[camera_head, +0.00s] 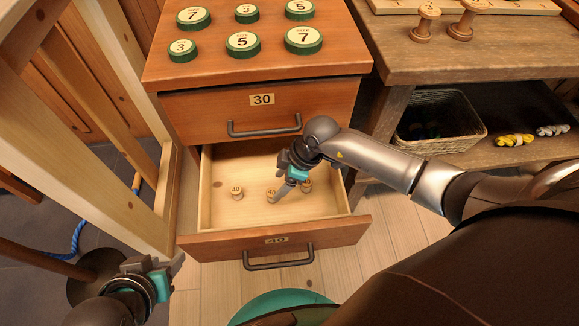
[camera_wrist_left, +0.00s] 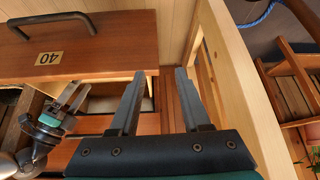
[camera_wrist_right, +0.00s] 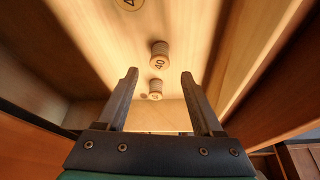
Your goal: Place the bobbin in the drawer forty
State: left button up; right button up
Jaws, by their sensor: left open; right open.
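The drawer forty (camera_head: 275,240) is pulled open, with a "40" label on its front; its front also shows in the left wrist view (camera_wrist_left: 110,50). My right gripper (camera_head: 281,196) reaches down into the drawer by the middle bobbin, open. My left gripper (camera_head: 178,262) is open and empty, left of the drawer front.
The closed drawer 30 (camera_head: 262,112) is above, with several green-rimmed numbered discs (camera_head: 243,44) on the cabinet top. At right are a bench with two wooden spools (camera_head: 427,22), a wicker basket (camera_head: 445,110) and yarn skeins (camera_head: 515,140). A wooden frame (camera_head: 90,130) stands at left.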

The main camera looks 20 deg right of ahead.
pick_arm(q)
jog(key=shift+s+a+f+g+y+p, duration=0.15)
jog(key=shift+s+a+f+g+p, duration=0.25)
jog(key=shift+f, duration=0.3)
jog(key=shift+s+a+f+g+y+p, duration=0.1)
jog(key=shift+s+a+f+g+p, duration=0.1)
jog(key=shift+f+g+p, duration=0.4)
jog(key=shift+s+a+f+g+y+p, duration=0.2)
jog(key=shift+s+a+f+p, duration=0.15)
jog(key=shift+f, duration=0.5)
pick_arm(e)
jog(key=shift+v, duration=2.75)
